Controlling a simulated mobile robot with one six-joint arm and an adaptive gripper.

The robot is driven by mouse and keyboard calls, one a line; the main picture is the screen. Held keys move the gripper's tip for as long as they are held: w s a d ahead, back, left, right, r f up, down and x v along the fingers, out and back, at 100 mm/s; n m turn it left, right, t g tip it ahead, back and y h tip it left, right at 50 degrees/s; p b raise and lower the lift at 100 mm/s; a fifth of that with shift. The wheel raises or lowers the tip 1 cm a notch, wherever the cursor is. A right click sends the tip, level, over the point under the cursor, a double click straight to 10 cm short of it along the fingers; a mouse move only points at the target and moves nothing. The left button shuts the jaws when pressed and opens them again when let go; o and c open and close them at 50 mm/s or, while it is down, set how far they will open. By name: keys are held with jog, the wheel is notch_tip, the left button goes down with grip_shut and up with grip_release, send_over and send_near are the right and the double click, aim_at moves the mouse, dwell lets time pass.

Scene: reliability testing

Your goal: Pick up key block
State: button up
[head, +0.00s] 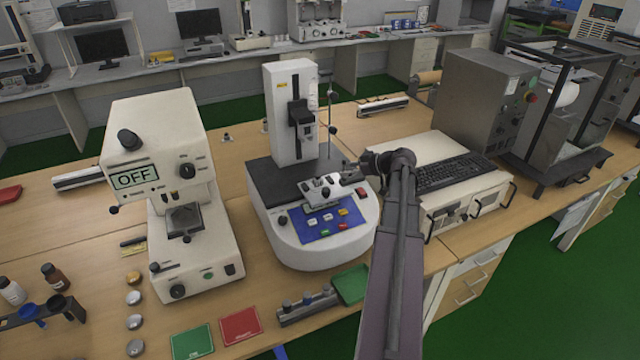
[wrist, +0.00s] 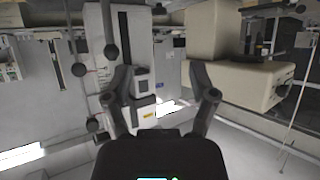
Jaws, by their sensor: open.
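My gripper (wrist: 160,72) is open in the wrist view, its two dark fingers apart with nothing between them. In the head view my gripper (head: 349,169) is small and partly hidden by my wrist, above the right side of a white tester (head: 310,250). I cannot tell for sure which thing is the key block. Small coloured keys sit on a blue panel (head: 300,229) on the tester's front. A grey holder (head: 290,317) with several small upright pieces lies on the bench in front of the tester. No block shows clearly in the wrist view.
A cream machine marked OFF (head: 160,115) stands at left. Green (head: 192,342) and red (head: 241,327) mats lie at the front edge, with a green tray (head: 352,284) farther right. A keyboard (head: 455,173) lies on a white unit at right. Bottles (head: 57,277) stand at far left.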

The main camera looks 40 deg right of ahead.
jog(key=b, duration=0.4)
send_near(319, 175)
jog(key=x, duration=0.4)
jog(key=shift+a+r, duration=0.1)
jog(key=shift+w+a, duration=0.25)
jog(key=shift+w, duration=0.3)
jog(key=shift+f, duration=0.2)
jog(key=shift+w+a+f+b, duration=0.15)
jog(key=shift+w+f+b, duration=0.35)
jog(key=shift+f+b, duration=0.1)
jog(key=b+x, duration=0.1)
jog(key=x, duration=0.1)
jog(key=shift+w+a+f, duration=0.1)
jog(key=shift+w+f, duration=0.15)
jog(key=shift+w+a+f+b, duration=0.2)
jog(key=shift+w+b, duration=0.2)
jog(key=shift+w, duration=0.05)
